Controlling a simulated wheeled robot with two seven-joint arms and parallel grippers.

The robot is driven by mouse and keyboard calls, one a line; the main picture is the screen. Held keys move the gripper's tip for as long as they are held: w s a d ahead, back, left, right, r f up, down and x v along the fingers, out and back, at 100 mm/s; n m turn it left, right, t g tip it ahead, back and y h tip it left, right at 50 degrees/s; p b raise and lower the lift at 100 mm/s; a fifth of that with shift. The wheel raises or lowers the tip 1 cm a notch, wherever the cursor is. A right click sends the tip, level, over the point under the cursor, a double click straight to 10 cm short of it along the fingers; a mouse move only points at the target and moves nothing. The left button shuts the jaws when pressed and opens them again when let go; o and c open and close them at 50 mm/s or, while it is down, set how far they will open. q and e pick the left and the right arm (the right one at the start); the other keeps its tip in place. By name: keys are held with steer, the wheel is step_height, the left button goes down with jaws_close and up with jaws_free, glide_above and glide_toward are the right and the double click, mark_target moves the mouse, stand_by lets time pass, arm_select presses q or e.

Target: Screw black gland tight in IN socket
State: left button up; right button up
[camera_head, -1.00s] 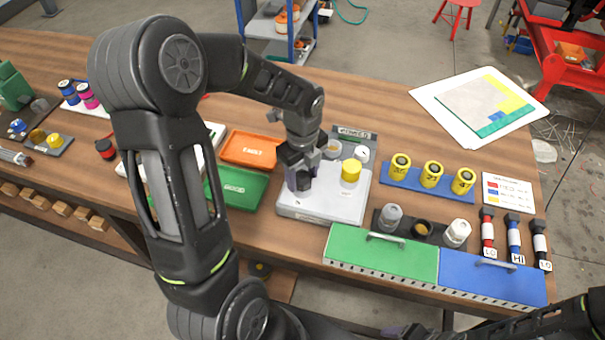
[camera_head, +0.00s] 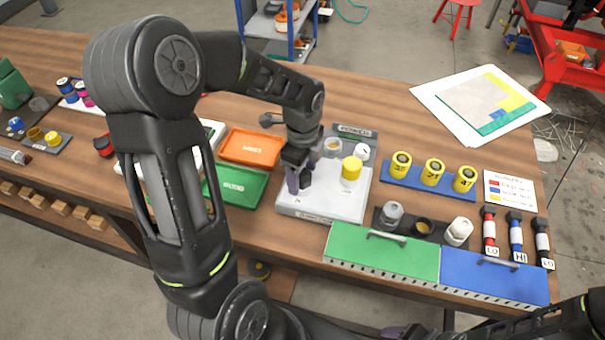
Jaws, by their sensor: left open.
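The white pump plate (camera_head: 325,207) lies mid-table with a grey panel at its back edge. My left gripper (camera_head: 298,183) is open and points down over the left part of this plate. Its fingers and wrist cover the spot behind a small label there, so I cannot make out the black gland or the IN socket. A yellow cylindrical cap (camera_head: 352,168) stands upright at the right of the plate, apart from my gripper. At the bottom edge, dark parts of my right arm show, and its fingers cannot be made out.
An orange tray (camera_head: 250,146) and a green tray (camera_head: 236,187) lie left of the plate. A green box (camera_head: 380,252) and a blue box (camera_head: 490,279) stand in front. Yellow cylinders stand on a blue strip (camera_head: 385,173) to the right.

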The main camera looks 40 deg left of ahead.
stand_by(0.3)
arm_select(q)
steer(key=n+b, duration=0.1)
steer(key=n, duration=0.2)
steer(key=shift+f+n, duration=0.1)
steer(key=shift+n, duration=0.9)
steer(key=c, duration=1.4)
steer(key=m, duration=0.1)
steer(key=m+p, duration=0.1)
steer(key=shift+r+m, duration=0.2)
steer(key=shift+m, duration=0.1)
steer(key=shift+f+m, duration=0.1)
steer(key=shift+m, duration=1)
